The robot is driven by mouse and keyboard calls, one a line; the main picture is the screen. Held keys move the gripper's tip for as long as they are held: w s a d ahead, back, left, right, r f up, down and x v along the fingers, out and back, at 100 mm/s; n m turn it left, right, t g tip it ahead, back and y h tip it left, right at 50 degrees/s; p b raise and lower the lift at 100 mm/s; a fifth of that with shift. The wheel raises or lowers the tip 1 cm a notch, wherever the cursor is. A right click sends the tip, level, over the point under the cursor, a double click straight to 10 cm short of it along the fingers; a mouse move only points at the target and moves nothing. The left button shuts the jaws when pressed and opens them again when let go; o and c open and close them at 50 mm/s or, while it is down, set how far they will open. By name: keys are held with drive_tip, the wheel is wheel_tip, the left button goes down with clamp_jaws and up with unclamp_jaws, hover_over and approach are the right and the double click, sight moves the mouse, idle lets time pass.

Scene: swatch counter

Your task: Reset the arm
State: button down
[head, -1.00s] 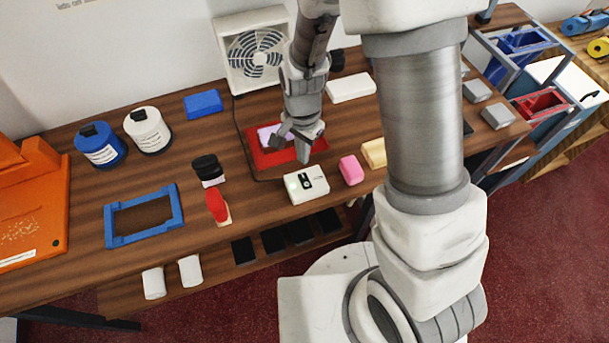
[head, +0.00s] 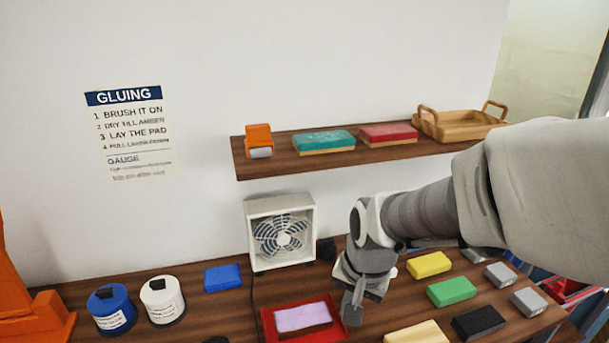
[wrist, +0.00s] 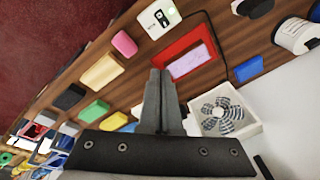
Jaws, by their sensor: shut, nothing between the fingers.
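My gripper (head: 352,307) hangs in front of my folded arm, above the counter just right of a red tray (head: 270,325) in the head view. Its fingers are together with nothing between them, and they also show shut in the wrist view (wrist: 160,90). The red tray holds a pale lilac pad (head: 303,317), and both show beyond the fingertips in the wrist view (wrist: 190,61). I cannot tell the exact height of the fingers over the counter.
A white fan (head: 282,234) stands behind the tray. Yellow (head: 430,264), green (head: 452,290) and black (head: 478,322) blocks lie to the right. Blue (head: 111,308) and white (head: 162,300) jars stand left. A wall shelf (head: 375,150) holds pads and a wooden basket (head: 460,124).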

drive_tip(key=s+d+r+n+t, duration=0.3)
drive_tip(key=s+d+r+n, duration=0.2)
drive_tip(key=s+r, duration=0.5)
wheel_tip(320, 180, up, 2)
drive_tip(key=shift+s+d+h, duration=0.3)
drive_tip(key=shift+d+h, duration=0.1)
drive_tip(key=shift+d, duration=0.2)
